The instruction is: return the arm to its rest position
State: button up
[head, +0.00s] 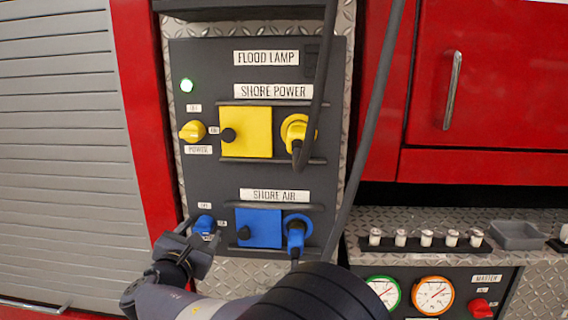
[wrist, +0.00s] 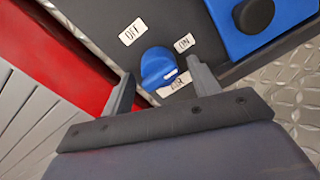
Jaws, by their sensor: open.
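My gripper (head: 201,236) is at the lower left of the dark panel (head: 210,60), by the blue air knob (head: 204,224). In the wrist view my gripper (wrist: 160,85) is open, with one finger on each side of the blue knob (wrist: 158,66). I cannot tell whether the fingers touch it. The knob sits between the OFF and ON labels, and its white mark lies on the side toward ON and AIR. My arm (head: 290,295) reaches up from the bottom of the head view.
Blue (head: 296,232) and yellow (head: 296,130) plugs with hanging cables are right of my gripper. A yellow power knob (head: 192,131) is above. A ledge with several white caps (head: 426,238) and gauges (head: 433,295) stands at right. The grey shutter (head: 60,150) is at left.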

jog(key=n+p, duration=0.6)
jog(key=p, duration=0.2)
jog(key=shift+d+r+n, duration=0.1)
jog(key=shift+n, duration=0.3)
jog(key=shift+s+b, duration=0.3)
jog(key=shift+s, duration=0.55)
